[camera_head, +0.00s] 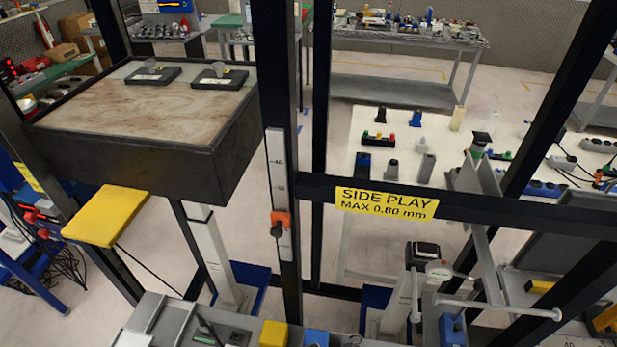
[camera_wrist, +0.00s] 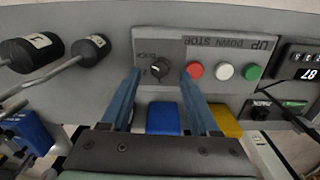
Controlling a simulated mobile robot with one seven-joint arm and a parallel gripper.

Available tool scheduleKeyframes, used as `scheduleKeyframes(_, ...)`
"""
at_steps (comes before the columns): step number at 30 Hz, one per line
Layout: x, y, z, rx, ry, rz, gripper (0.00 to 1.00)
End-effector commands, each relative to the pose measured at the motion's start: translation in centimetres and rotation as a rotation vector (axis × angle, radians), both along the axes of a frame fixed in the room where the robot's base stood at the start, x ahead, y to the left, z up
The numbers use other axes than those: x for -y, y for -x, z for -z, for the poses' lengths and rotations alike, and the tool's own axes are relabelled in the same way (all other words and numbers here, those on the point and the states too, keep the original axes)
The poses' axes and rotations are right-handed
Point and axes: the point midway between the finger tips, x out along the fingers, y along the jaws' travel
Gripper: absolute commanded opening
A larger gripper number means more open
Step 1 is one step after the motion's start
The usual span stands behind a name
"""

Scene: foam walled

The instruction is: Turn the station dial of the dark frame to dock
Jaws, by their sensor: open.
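The station dial (camera_wrist: 160,68) is a small black knob on a grey control panel (camera_wrist: 205,76) in the wrist view, which shows the panel upside down. Small lettering beside it seems to read DOCK; the way the knob points is too small to read surely. My gripper (camera_wrist: 161,74) is open, its two blue fingers reaching toward the panel, one on each side of the dial with gaps between. Whether the fingertips reach the knob's depth I cannot tell. The dark frame (camera_head: 282,130) crosses the head view as black posts and bars. I cannot make out the dial or gripper there.
Beside the dial are red (camera_wrist: 195,71), white (camera_wrist: 224,71) and green (camera_wrist: 252,72) buttons under UP, DOWN, STOP lettering. Black-ended rods (camera_wrist: 62,58) stick out at left. Blue (camera_wrist: 163,118) and yellow (camera_wrist: 226,121) blocks lie close to the fingers. A numeric display (camera_wrist: 301,62) is at right.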

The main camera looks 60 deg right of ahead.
Motion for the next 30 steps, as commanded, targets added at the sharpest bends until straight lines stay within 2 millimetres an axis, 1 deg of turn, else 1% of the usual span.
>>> scheduleKeyframes(1, 0.0, -0.1, -1.0, 0.004, 0.003, -0.001, 0.62)
scheduleKeyframes(9, 0.0, -0.3, -6.4, 0.004, 0.004, 0.001, 0.62)
scheduleKeyframes(15, 0.0, -0.3, -9.5, 0.003, 0.002, 0.001, 0.62)
scheduleKeyframes(18, 0.0, -0.3, -10.3, 0.003, 0.001, 0.001, 0.62)
scheduleKeyframes(21, 0.0, -0.3, -10.6, 0.002, 0.002, 0.001, 0.62)
scheduleKeyframes(30, 0.0, -0.3, -10.7, 0.001, 0.001, 0.001, 0.62)
